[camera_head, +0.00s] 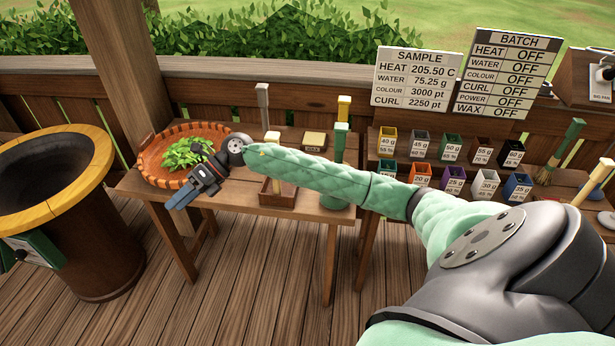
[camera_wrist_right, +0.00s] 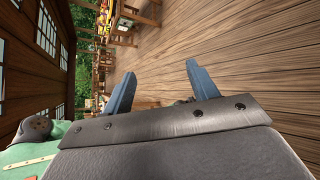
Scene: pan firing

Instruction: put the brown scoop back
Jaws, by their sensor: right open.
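My right gripper (camera_head: 188,213) is at the front left of the small wooden table, just in front of the round terracotta pan (camera_head: 146,163) with green leaves (camera_head: 186,153) in it. In the right wrist view my right gripper (camera_wrist_right: 162,78) has its two blue fingers wide apart with nothing between them. No brown scoop shows clearly. My left gripper is not in view.
Several coloured bins (camera_head: 420,174) fill the right table. A large wooden barrel (camera_head: 62,200) stands at left. Signs (camera_head: 417,77) hang behind. Floor in front is clear.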

